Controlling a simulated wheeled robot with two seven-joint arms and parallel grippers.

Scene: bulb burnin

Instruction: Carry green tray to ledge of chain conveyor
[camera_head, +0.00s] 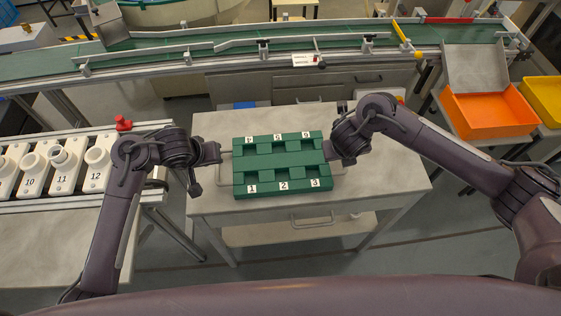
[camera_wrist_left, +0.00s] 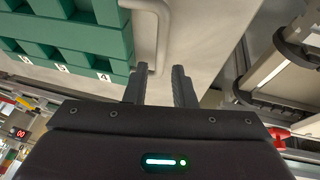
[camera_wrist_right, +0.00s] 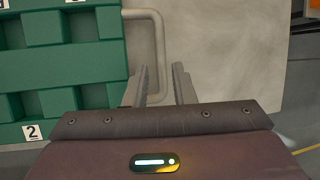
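The green tray (camera_head: 283,160) has several recesses and number labels 1 to 6. It appears to rest on a light grey cart top (camera_head: 385,190). My left gripper (camera_head: 215,153) is at the tray's left side. In the left wrist view its fingers (camera_wrist_left: 160,85) are apart, with the grey tray handle (camera_wrist_left: 160,40) lined up between them. My right gripper (camera_head: 335,150) is at the right side. In the right wrist view its fingers (camera_wrist_right: 160,85) are apart, with the other handle (camera_wrist_right: 160,50) lined up between them. I cannot tell how deep the handles sit.
Numbered white holders (camera_head: 66,160) stand in a line at left, beside a metal edge (camera_head: 100,200) and a red knob (camera_head: 122,123). A green belt conveyor (camera_head: 210,58) crosses the back. An orange bin (camera_head: 490,115) and a yellow bin (camera_head: 545,95) are at right.

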